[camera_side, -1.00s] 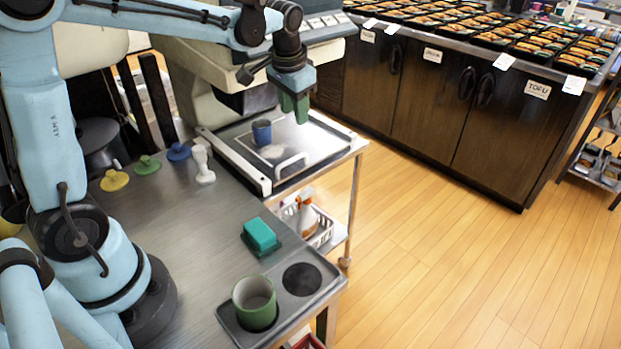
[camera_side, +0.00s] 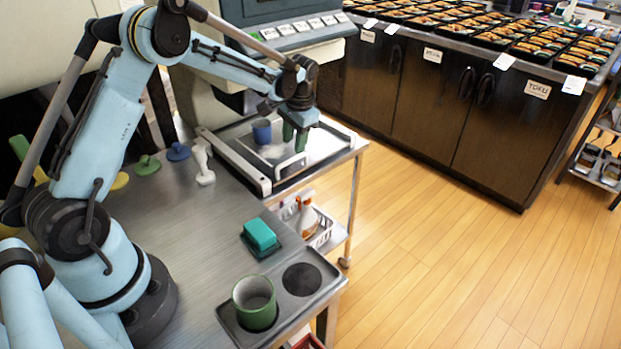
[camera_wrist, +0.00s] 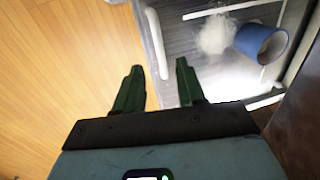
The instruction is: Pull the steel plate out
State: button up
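The steel plate (camera_side: 262,172) lies flat in the tray frame in front of the machine. It has a white bar handle (camera_side: 290,165) on its near edge. A blue cup (camera_side: 262,131) and a small white heap (camera_side: 271,152) sit on the plate; the wrist view also shows the cup (camera_wrist: 262,42) and the heap (camera_wrist: 216,36). My gripper (camera_side: 295,140) is low over the plate, close to the handle. In the wrist view its green fingers (camera_wrist: 158,75) are apart, with the white handle (camera_wrist: 155,45) seen in the gap between them. I cannot tell whether they touch it.
White rails (camera_side: 234,160) flank the plate. A white bottle-like item (camera_side: 203,165), a teal sponge (camera_side: 260,234) and a green cup (camera_side: 254,303) in a holder are on the steel counter. A spray bottle (camera_side: 306,217) is in a basket below. The wooden floor (camera_side: 440,230) is clear.

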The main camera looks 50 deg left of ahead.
aim_at(292, 159)
jog(key=shift+a+f, duration=0.2)
jog(key=shift+f, duration=0.65)
jog(key=shift+a+f, duration=0.15)
jog(key=shift+f, duration=0.75)
jog(key=shift+a+f, duration=0.2)
jog(key=shift+f, duration=0.65)
jog(key=shift+c, duration=0.5)
grip_shut()
